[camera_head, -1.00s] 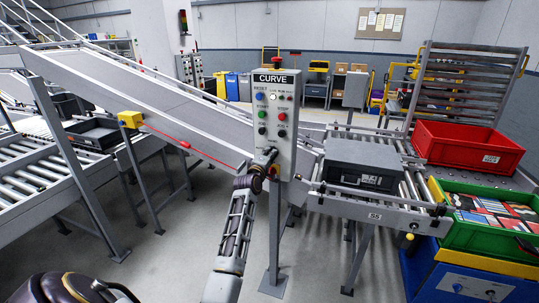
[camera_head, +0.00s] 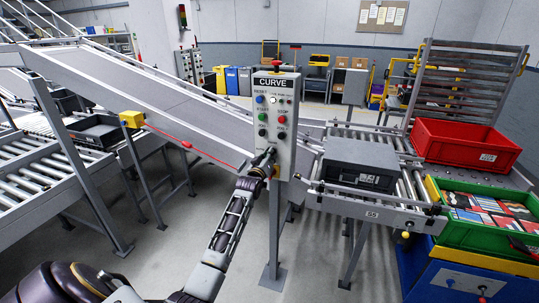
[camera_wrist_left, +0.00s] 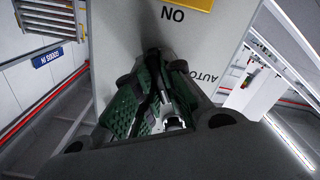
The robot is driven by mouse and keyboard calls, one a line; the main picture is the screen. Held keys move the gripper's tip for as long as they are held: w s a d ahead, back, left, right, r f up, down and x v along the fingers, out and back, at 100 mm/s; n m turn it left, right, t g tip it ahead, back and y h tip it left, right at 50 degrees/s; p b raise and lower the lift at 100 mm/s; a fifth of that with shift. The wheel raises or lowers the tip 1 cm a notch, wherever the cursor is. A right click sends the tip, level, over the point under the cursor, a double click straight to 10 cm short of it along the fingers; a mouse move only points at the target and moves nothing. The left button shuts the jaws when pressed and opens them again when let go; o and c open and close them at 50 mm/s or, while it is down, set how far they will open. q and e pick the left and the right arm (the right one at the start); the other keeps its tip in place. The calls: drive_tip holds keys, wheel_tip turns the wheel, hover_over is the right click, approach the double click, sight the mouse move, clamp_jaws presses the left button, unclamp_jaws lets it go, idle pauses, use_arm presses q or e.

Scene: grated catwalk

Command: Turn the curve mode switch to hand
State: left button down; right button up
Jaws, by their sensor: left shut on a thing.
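The grey CURVE control panel (camera_head: 274,125) stands on a post, with colored buttons and a white lit lamp on its face. My left gripper (camera_head: 266,158) is at the lower part of the panel, covering the mode switch there. In the left wrist view the dark green gripper fingers (camera_wrist_left: 160,115) are shut on the mode switch, against the panel face (camera_wrist_left: 125,45). A small silvery bit shows between the fingers; the knob is mostly hidden and its pointing direction cannot be read. The word AUTO shows beside the fingers. My right gripper is not in view.
A roller conveyor with a dark grey tote (camera_head: 361,160) is right of the panel. A red crate (camera_head: 467,145) and a green crate (camera_head: 485,222) stand further right. A sloped conveyor (camera_head: 150,95) runs behind the panel. Floor is open around the post.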

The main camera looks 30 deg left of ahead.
use_arm(q)
drive_tip(key=shift+f+m+p, duration=0.1)
drive_tip(key=shift+m+p, duration=0.6)
drive_tip(key=shift+m, duration=2.3)
drive_tip(key=c, duration=1.5)
unclamp_jaws()
drive_tip(key=shift+s, duration=0.2)
